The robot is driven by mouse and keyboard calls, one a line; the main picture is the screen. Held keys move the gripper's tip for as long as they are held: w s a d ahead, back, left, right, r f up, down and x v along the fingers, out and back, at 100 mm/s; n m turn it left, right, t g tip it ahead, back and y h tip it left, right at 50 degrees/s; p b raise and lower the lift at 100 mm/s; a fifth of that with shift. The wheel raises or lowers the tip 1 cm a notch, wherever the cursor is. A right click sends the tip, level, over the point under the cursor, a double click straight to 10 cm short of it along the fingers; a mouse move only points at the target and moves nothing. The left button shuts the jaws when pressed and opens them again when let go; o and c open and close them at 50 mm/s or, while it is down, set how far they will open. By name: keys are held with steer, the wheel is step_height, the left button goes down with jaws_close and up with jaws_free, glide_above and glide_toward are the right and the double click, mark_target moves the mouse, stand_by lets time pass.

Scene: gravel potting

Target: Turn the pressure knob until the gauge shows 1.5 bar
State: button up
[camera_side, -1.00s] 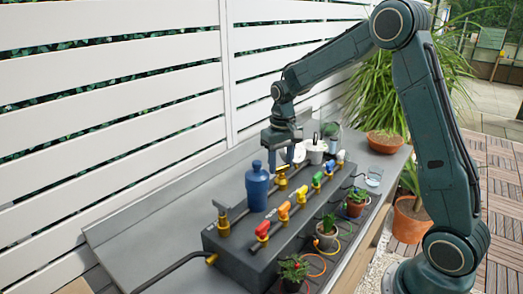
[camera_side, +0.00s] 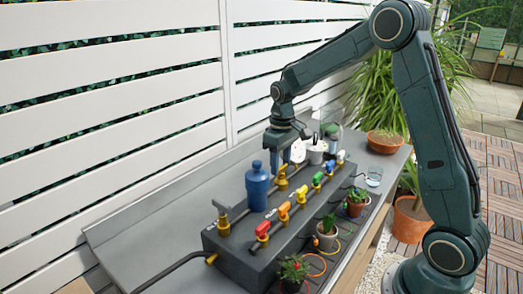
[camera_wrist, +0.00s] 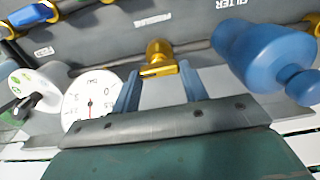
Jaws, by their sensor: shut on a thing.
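The brass pressure knob (camera_wrist: 158,58) shows at the middle of the wrist view, between the two blue fingers of my gripper (camera_wrist: 160,72). My gripper is shut on it. In the side view the brass knob (camera_side: 282,184) stands on the dark manifold just under my gripper (camera_side: 289,160). The white round gauge (camera_wrist: 90,98) is left of the fingers in the wrist view, with its lower edge cut off by my gripper body.
A blue filter (camera_wrist: 250,45) stands close right of my gripper in the wrist view; it also shows in the side view (camera_side: 257,187). Several coloured valves, among them a red one (camera_side: 262,229), line the front of the manifold (camera_side: 232,254). Potted plants stand before it.

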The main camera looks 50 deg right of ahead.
steer(key=o, duration=1)
steer(key=shift+d, duration=0.1)
steer(key=shift+f+m, duration=0.1)
steer(key=shift+m, duration=0.4)
